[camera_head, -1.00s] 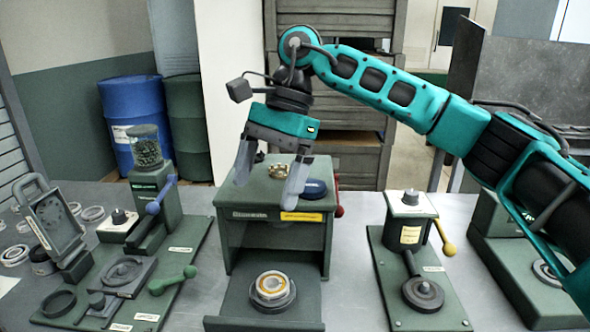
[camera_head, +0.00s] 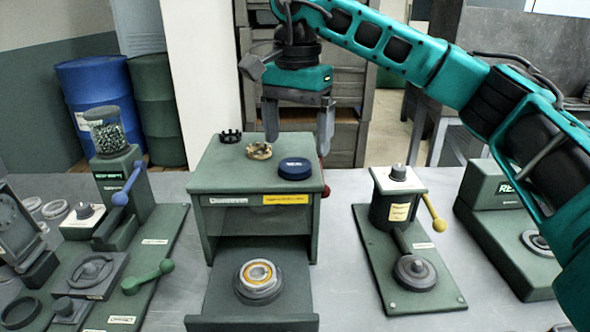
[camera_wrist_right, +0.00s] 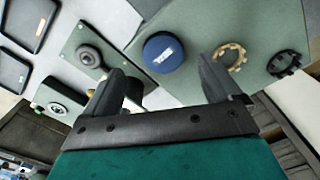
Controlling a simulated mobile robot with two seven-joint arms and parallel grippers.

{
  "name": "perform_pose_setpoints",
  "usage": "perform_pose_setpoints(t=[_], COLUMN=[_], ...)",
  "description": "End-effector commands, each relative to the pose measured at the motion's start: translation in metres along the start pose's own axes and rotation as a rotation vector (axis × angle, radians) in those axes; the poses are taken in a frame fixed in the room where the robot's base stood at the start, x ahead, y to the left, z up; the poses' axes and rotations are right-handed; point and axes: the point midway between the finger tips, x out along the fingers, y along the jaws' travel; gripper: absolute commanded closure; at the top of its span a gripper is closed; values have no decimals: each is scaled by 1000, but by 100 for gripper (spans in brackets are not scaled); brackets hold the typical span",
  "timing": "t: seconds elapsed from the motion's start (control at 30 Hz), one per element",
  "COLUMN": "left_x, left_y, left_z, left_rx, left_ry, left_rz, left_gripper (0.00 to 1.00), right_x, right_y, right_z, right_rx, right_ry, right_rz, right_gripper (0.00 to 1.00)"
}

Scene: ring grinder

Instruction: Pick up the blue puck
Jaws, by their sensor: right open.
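The blue puck (camera_head: 294,168) lies flat on top of the green box-shaped machine (camera_head: 215,176), near its right front edge. A brass toothed ring (camera_head: 259,150) and a black toothed ring (camera_head: 231,136) lie on the same top, to its left. My right gripper (camera_head: 299,139) is open and empty, above and slightly behind the puck, fingers pointing down. In the right wrist view the puck (camera_wrist_right: 163,52) shows beyond and between the two open fingers (camera_wrist_right: 170,85), not touched. My left gripper is not in view.
A drawer tray (camera_head: 250,320) with a ringed part (camera_head: 259,278) extends from the machine's front. A lever device with a yellow knob (camera_head: 439,225) stands right. A green base (camera_head: 160,245) with levers and a bead hopper (camera_head: 106,133) stands left. Blue (camera_head: 98,100) and green drums are behind.

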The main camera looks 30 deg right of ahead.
Motion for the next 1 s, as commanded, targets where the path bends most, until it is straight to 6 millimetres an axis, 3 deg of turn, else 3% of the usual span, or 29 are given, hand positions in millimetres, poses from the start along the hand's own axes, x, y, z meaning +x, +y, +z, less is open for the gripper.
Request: perform_pose_setpoints(t=[0.3,0.57,1.0], left_x=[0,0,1], left_y=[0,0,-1], left_z=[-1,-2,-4], left_rx=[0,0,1], left_ry=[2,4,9], left_rz=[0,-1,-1], left_gripper=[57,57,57], right_x=[43,46,45], right_y=[-3,-3,-3], right_z=[-2,-1,-1], right_rx=[0,0,0], right_ry=[-1,0,0], right_rz=[2,1,0], right_gripper=[9,9,50])
